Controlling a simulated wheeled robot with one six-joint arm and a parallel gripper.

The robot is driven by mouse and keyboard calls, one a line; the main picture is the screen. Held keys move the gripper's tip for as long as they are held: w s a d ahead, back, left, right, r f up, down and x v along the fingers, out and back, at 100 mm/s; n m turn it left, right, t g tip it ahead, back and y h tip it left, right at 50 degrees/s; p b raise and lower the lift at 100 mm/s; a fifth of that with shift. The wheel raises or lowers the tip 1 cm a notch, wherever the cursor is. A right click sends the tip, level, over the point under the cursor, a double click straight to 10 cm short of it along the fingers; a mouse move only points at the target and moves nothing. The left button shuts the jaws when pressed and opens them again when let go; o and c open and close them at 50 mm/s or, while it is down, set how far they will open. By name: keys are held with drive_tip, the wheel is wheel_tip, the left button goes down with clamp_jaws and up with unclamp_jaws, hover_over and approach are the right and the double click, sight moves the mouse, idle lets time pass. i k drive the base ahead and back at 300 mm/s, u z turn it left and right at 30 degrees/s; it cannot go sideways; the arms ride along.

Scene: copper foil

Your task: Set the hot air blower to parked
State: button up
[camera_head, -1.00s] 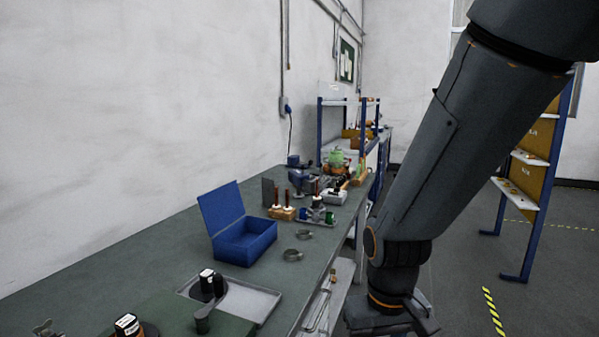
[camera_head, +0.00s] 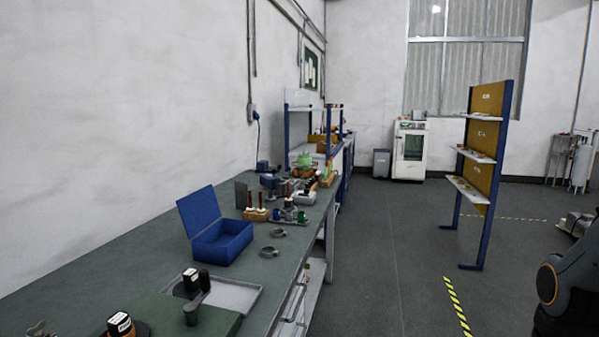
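I cannot tell for sure which thing is the hot air blower. A black hand tool with a white-labelled block (camera_head: 190,283) is at the grey tray on the near part of the bench. A second black tool with a white label (camera_head: 120,324) stands near the bottom edge, partly cut off. Small grey-blue equipment (camera_head: 270,183) farther along the bench is too small to make out. Part of my arm shows at the right edge, over the floor and away from the bench. My gripper is out of view.
The long green-topped bench (camera_head: 110,250) runs along the left wall. It bears an open blue box (camera_head: 222,243), a grey tray (camera_head: 238,297), ring clamps (camera_head: 272,249) and a wooden block with upright tools (camera_head: 256,214). A shelf rack (camera_head: 487,150) stands right. The aisle floor (camera_head: 385,240) is clear.

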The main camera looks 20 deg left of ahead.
sight(270, 181)
drive_tip(key=z, duration=0.4)
drive_tip(key=i, duration=1.7)
drive_tip(key=u, duration=0.5)
